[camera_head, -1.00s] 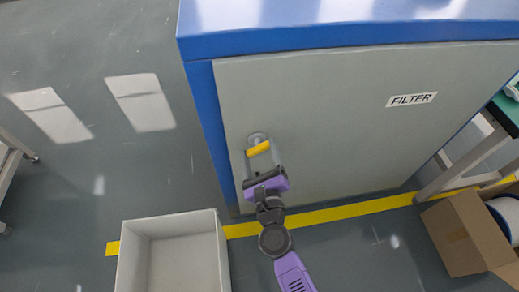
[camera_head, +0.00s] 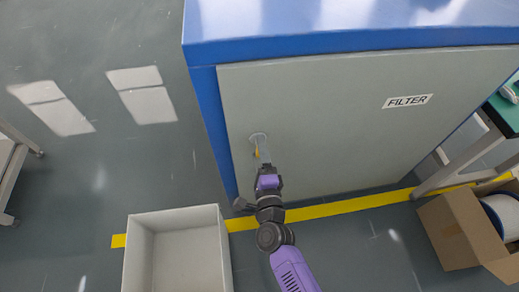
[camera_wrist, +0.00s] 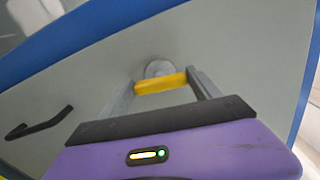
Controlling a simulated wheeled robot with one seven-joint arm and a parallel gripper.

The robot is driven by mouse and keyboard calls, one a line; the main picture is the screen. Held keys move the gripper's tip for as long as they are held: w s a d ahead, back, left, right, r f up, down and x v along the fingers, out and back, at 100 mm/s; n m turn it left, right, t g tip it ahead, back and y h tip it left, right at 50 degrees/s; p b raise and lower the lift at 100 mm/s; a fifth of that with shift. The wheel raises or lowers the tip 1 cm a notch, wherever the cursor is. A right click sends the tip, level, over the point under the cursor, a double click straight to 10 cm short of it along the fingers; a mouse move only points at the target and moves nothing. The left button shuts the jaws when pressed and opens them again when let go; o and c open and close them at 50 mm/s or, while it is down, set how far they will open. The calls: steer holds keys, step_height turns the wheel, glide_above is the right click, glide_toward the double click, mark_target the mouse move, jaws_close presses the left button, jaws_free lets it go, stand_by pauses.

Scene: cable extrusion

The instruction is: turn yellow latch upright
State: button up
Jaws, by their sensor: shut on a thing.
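The yellow latch (camera_head: 257,153) sits on a round grey mount (camera_head: 258,138) on the grey cabinet door. In the head view it shows as a narrow, nearly vertical strip, partly hidden by my gripper (camera_head: 261,151). In the wrist view the yellow latch (camera_wrist: 160,84) lies across the gap between my two grey fingers (camera_wrist: 162,80), with the round mount (camera_wrist: 158,68) behind it. My gripper is shut on the latch.
The door (camera_head: 330,125) has a FILTER label and a blue frame. A white open bin (camera_head: 222,250) stands on the floor below left. A cardboard box (camera_head: 452,232) is at right. A dark bent shape (camera_wrist: 40,122) shows at left in the wrist view.

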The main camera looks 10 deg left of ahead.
steer(key=shift+n, duration=0.7)
steer(key=shift+f, duration=0.1)
steer(key=o, duration=1.4)
steer(key=shift+s, duration=0.1)
steer(key=v, duration=0.7)
steer(key=shift+s+d, duration=0.1)
steer(key=shift+s, duration=0.25)
steer(key=shift+n, duration=0.4)
